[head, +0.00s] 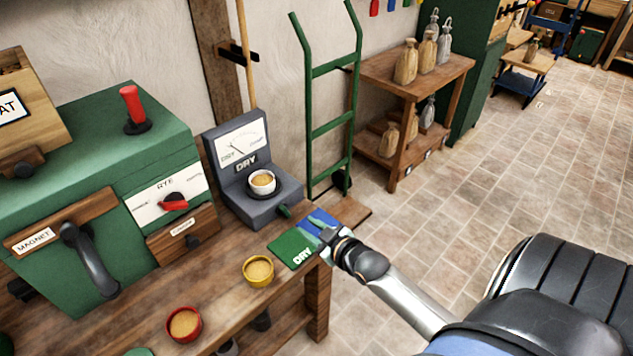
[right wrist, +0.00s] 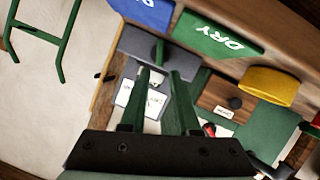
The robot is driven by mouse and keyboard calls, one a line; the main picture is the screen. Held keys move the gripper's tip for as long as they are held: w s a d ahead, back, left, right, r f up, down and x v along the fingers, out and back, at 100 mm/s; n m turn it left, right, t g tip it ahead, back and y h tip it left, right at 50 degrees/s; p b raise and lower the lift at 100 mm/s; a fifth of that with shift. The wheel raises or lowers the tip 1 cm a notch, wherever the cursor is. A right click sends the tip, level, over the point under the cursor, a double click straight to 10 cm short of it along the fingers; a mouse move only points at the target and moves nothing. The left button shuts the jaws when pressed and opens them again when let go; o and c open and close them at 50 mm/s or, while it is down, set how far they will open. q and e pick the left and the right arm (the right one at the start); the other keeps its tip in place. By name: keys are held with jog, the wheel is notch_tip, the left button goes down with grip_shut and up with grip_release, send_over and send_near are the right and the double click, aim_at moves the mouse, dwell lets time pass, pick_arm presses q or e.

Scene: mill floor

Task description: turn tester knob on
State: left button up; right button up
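The grey tester (head: 247,190) stands on the bench with a dial and a DRY label. A white cup of grain (head: 262,182) sits on its base. Its small green knob (head: 284,211) sticks out at the front; the knob also shows in the right wrist view (right wrist: 158,51). My right gripper (head: 312,226) is over the bench's right end, to the right of the knob and apart from it. In the right wrist view its two green fingers (right wrist: 159,72) are parted with nothing held, and the knob lies just beyond their tips. My left gripper is not in view.
A green DRY mat (head: 290,250) and a blue one (head: 322,217) lie below my right gripper. Yellow (head: 258,271) and red (head: 184,323) bowls of grain stand in front. A green machine (head: 130,140) stands left of the tester; a green hand truck (head: 330,125) stands behind.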

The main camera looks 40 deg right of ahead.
jog(key=shift+v, duration=1.4)
jog(key=s+a+f, duration=0.2)
jog(key=s+a+f+g+y, duration=0.1)
jog(key=s+a+f, duration=0.1)
jog(key=a, duration=0.1)
jog(key=s+a+f+g, duration=0.1)
jog(key=s+a+f, duration=0.1)
jog(key=shift+a+f, duration=0.2)
jog(key=s+a+f+g+y, duration=0.1)
jog(key=s+a+f, duration=0.1)
jog(key=s+a, duration=0.2)
jog(key=s+a+f+m+g+y, duration=0.1)
jog(key=s+a+f, duration=0.2)
jog(key=s+a, duration=0.2)
jog(key=shift+a+g, duration=0.3)
jog(key=shift+a, duration=0.2)
